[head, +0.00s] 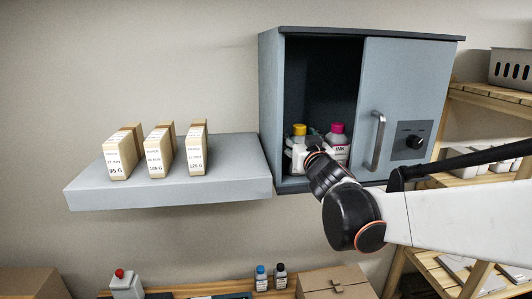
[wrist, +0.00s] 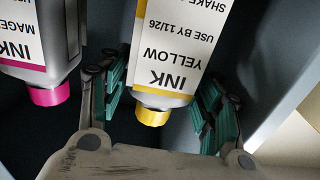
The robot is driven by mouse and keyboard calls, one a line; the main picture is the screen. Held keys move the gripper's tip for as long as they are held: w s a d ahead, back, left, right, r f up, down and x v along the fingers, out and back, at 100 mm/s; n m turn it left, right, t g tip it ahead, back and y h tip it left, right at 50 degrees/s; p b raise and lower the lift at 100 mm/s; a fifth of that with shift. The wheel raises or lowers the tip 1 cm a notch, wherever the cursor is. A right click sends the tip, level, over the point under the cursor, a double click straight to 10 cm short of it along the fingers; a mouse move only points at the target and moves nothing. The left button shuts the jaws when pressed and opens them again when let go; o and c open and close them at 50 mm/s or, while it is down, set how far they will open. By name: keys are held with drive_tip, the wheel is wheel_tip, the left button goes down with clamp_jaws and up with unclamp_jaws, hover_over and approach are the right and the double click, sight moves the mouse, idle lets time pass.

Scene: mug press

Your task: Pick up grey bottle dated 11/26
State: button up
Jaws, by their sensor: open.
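The bottle labelled INK YELLOW, USE BY 11/26 (wrist: 178,50), has a pale body and a yellow cap, and appears upside down in the wrist view. In the head view its yellow cap (head: 299,130) shows inside the wall cabinet, with its body partly hidden by my gripper (head: 314,151). In the wrist view my gripper (wrist: 162,90) is open, with one teal-padded finger on each side of this bottle. I cannot tell if either finger touches it. A magenta-capped ink bottle (wrist: 40,60) stands beside it, just outside the left finger; its date is not visible.
The cabinet (head: 407,75) is open on its left side; its handled door covers the right. The cabinet wall (wrist: 285,80) is close to the right finger. A grey shelf (head: 230,175) with three cartons is to the left. Bottles with blue and black caps (head: 270,278) stand below.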

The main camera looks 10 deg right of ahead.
drive_tip(key=shift+c, duration=0.3)
drive_tip(key=c, duration=1.1)
drive_tip(key=shift+r, duration=0.15)
